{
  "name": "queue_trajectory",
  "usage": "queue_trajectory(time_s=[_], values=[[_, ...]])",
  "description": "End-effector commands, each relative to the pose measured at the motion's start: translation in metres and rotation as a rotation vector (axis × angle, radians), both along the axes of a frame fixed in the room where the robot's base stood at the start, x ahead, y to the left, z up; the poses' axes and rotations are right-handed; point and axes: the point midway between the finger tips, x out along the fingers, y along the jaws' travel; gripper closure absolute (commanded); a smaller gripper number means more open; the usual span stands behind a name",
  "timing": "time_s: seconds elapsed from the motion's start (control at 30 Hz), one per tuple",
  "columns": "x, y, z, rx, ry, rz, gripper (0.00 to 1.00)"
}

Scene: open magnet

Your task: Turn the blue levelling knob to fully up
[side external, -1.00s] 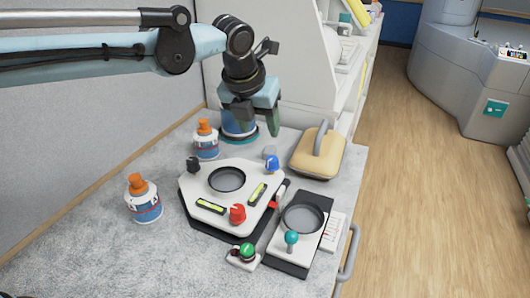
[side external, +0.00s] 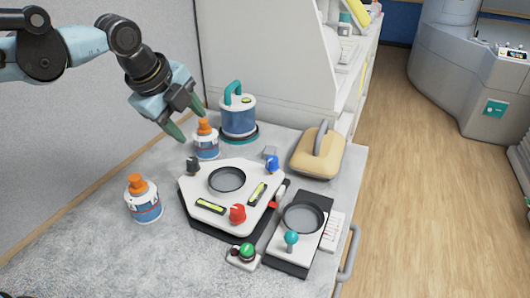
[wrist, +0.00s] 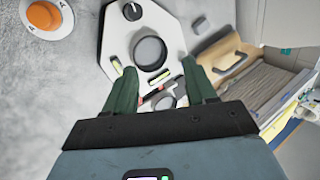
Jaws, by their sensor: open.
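The blue levelling knob (side external: 272,164) stands on the back right corner of a white levelling plate (side external: 205,207) in the side view. Its pointer marking is too small to read. My gripper (side external: 194,127) is open and empty, above and left of the plate's back edge, near an orange-capped bottle. It is well apart from the blue knob. In the wrist view my open fingers (wrist: 159,68) show in front of the white plate (wrist: 112,42), and I cannot make out the blue knob there.
A black knob (side external: 193,165) and a red knob (side external: 238,213) sit on the plate's other corners. Orange-capped bottles (side external: 145,203) (side external: 206,143), a blue canister (side external: 239,118) and a tan block with a handle (side external: 305,155) stand around it. The front left of the table is clear.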

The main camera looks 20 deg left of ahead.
Motion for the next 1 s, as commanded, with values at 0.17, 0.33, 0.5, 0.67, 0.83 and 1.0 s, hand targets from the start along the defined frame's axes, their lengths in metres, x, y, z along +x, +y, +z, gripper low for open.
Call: queue_trajectory(time_s=[0.17,0.33,0.5,0.67,0.83,1.0], values=[[-0.018,0.017,-0.003,-0.112,-0.010,0.211,0.44],[-0.035,0.032,-0.007,-0.220,-0.022,0.407,0.44],[-0.052,0.045,-0.014,-0.332,-0.032,0.603,0.44],[-0.066,0.055,-0.020,-0.431,-0.042,0.774,0.44],[-0.077,0.063,-0.026,-0.513,-0.049,0.909,0.44],[-0.082,0.066,-0.029,-0.555,-0.053,0.974,0.44]])
